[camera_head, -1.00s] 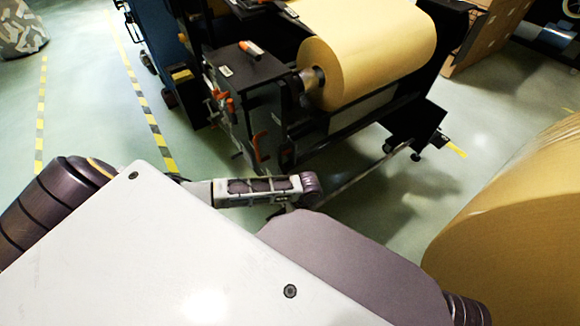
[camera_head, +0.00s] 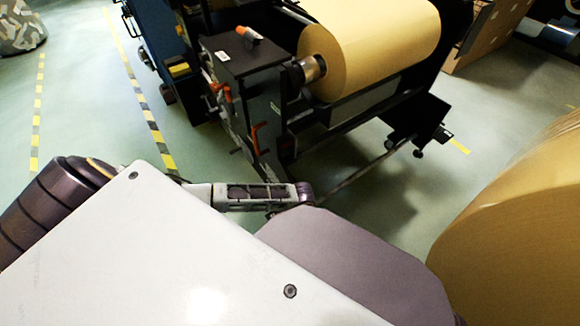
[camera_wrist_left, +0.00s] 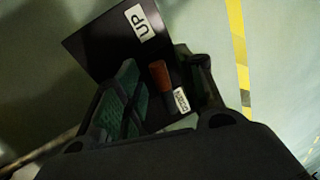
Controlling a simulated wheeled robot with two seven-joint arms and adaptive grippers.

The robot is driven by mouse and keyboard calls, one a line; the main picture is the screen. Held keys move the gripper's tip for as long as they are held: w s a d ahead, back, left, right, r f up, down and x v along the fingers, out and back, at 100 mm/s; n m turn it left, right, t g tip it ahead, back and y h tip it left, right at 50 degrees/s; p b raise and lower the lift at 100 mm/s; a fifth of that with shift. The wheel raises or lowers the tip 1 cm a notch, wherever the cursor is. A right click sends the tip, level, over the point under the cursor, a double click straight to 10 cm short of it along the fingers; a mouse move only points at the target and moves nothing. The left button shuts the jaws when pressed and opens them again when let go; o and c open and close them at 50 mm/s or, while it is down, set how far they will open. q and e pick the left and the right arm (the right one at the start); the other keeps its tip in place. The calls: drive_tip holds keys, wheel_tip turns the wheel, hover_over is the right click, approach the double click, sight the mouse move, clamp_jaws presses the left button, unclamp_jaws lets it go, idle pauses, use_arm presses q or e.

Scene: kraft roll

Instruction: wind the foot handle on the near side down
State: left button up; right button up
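The machine (camera_head: 268,92) with orange handles stands in the middle of the head view. One orange handle (camera_head: 258,137) is low on its near side, and another lies on top. In the left wrist view a brown-orange handle grip (camera_wrist_left: 160,75) with a small white label shows in front of a black plate (camera_wrist_left: 105,45) marked UP. My left gripper (camera_wrist_left: 162,98) has green-padded fingers spread apart, with the grip seen between them. I cannot tell whether they touch it. My right gripper is not in view.
A large kraft roll (camera_head: 370,45) is mounted on the machine. Another big roll (camera_head: 520,220) is close at the right. Black-and-yellow tape (camera_head: 150,125) marks the floor at the left. Open floor (camera_head: 90,110) lies there.

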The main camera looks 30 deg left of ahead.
use_arm(q)
drive_tip(key=shift+c, duration=0.5)
clamp_jaws()
